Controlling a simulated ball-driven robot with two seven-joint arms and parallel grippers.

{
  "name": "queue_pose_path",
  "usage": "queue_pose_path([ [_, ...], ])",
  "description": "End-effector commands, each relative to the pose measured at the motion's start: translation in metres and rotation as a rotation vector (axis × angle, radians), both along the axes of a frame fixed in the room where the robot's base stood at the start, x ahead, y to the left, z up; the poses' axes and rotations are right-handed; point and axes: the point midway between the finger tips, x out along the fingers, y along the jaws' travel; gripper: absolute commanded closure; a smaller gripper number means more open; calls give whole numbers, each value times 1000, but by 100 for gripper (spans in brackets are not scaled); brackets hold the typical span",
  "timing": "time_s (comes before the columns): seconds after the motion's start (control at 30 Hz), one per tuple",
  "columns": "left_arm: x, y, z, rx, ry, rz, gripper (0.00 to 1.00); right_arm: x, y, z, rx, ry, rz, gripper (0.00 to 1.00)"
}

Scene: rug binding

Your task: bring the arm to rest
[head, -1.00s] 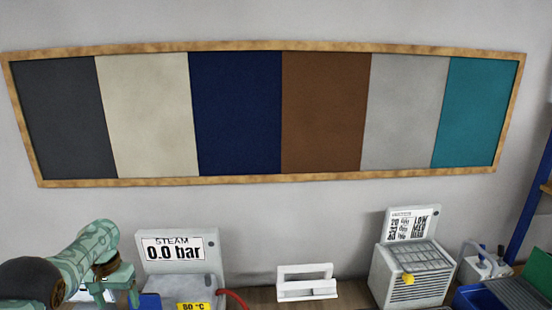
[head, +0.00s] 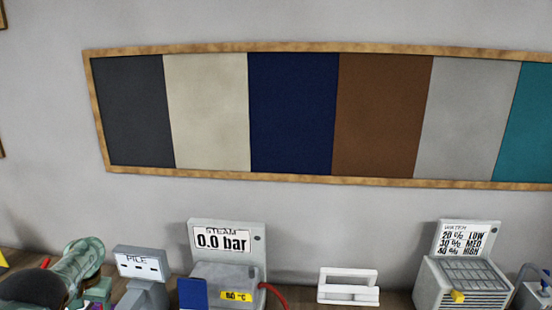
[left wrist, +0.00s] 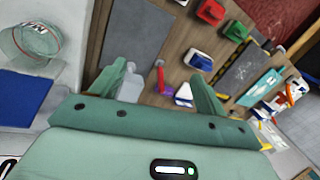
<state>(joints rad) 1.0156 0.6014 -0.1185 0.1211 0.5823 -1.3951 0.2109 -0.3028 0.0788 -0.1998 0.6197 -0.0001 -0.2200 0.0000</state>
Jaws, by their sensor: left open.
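My left arm shows at the bottom left of the head view, with part of my left gripper (head: 98,292) at the lower edge. In the left wrist view my left gripper (left wrist: 160,85) is open, its two green fingers wide apart with nothing between them. Beyond the fingers lies the wooden bench top (left wrist: 140,65) with several items on it. My right gripper is in neither view.
A steam unit (head: 225,265) reading 0.0 bar, a small grey device marked PILE (head: 140,265), a white holder (head: 348,287) and a grey ribbed unit (head: 460,280) stand along the wall. A framed colour board (head: 290,115) hangs above. A clear bin (left wrist: 35,42) shows in the wrist view.

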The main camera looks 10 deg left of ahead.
Motion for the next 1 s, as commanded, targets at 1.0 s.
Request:
queue_pose_path([
  [1.0, -390, -91, -304, 148, 12, -810, 25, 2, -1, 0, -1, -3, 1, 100],
])
